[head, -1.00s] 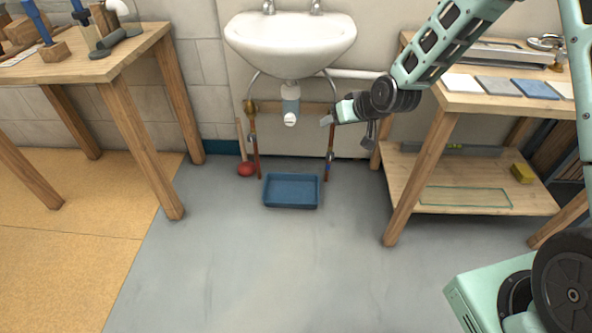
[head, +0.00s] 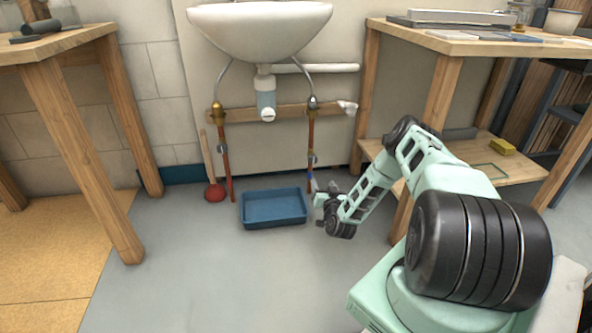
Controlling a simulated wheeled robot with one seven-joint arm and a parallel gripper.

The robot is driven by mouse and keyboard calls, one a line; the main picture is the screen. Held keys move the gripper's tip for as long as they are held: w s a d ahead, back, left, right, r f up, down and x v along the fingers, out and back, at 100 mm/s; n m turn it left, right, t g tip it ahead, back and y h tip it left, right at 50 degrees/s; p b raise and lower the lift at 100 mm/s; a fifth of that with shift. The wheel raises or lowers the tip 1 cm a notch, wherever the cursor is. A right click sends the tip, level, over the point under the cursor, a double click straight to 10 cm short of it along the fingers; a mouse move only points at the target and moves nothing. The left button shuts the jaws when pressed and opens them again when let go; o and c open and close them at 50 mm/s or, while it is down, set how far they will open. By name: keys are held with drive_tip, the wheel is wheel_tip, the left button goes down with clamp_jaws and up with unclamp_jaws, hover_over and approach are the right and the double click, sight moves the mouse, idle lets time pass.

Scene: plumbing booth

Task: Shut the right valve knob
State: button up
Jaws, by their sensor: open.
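The right copper pipe (head: 310,135) runs down the wall under the sink, with a metal fitting at its top and a small grey valve knob (head: 310,157) partway down. A small blue patch shows on the pipe below that knob. The left copper pipe (head: 226,150) has a similar grey fitting. My gripper (head: 319,200) is low, in front of the right pipe's lower end and just right of the blue tray (head: 273,208). It is open and appears below and apart from the grey knob. Its fingers are small, and the pipe's foot is partly hidden behind it.
The white sink (head: 262,30) hangs above the pipes, with a drain trap (head: 265,95) between them. A red plunger (head: 215,192) stands left of the tray. A wooden workbench (head: 438,110) stands right, and another table (head: 75,130) left. The grey floor in front is clear.

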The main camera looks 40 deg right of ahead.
sight(314, 160)
drive_tip(key=b+x, duration=0.9)
drive_tip(key=x, duration=0.7)
drive_tip(key=shift+w+d, duration=0.2)
drive_tip(key=shift+d, duration=0.05)
drive_tip(key=shift+w+d+r+b, duration=0.1)
drive_tip(key=shift+w+d+b, duration=0.1)
drive_tip(key=shift+w+b, duration=0.1)
drive_tip(key=c, duration=1)
